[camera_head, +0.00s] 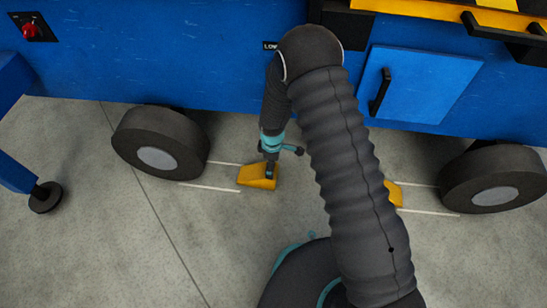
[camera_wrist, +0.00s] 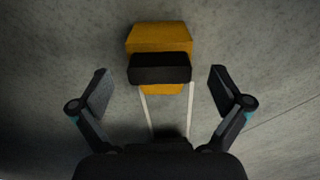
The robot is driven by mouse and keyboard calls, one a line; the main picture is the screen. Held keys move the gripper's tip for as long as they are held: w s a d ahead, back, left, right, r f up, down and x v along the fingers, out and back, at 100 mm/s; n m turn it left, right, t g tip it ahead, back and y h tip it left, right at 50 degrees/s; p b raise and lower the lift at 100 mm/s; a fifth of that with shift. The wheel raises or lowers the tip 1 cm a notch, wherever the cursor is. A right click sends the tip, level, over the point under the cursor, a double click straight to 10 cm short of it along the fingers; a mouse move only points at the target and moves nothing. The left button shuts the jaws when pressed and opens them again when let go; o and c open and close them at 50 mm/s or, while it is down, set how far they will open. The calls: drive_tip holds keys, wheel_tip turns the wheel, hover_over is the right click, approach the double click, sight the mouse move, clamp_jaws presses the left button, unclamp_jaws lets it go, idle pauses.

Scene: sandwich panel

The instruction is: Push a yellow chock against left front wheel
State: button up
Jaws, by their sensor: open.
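A yellow chock (camera_head: 256,178) lies on the floor between two white lines, to the right of the left wheel (camera_head: 160,143), with a gap between them. The wheel is dark with a grey hub. In the wrist view the yellow chock (camera_wrist: 158,40) is at top centre with a black block across it. My gripper (camera_head: 270,166) is low over the chock's right part in the head view. In the wrist view its two fingers (camera_wrist: 159,82) are wide apart, with the chock centred ahead between them and no visible grip.
A second yellow chock (camera_head: 394,193) is partly hidden behind my arm, left of the right wheel (camera_head: 493,178). A blue cart body (camera_head: 180,60) overhangs the wheels. A blue leg with a black foot (camera_head: 45,197) stands at left. The front floor is clear.

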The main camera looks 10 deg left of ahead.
sight(257, 171)
wheel_tip(257, 171, down, 6)
drive_tip(key=shift+f+b, duration=0.25)
drive_tip(key=shift+b, duration=0.1)
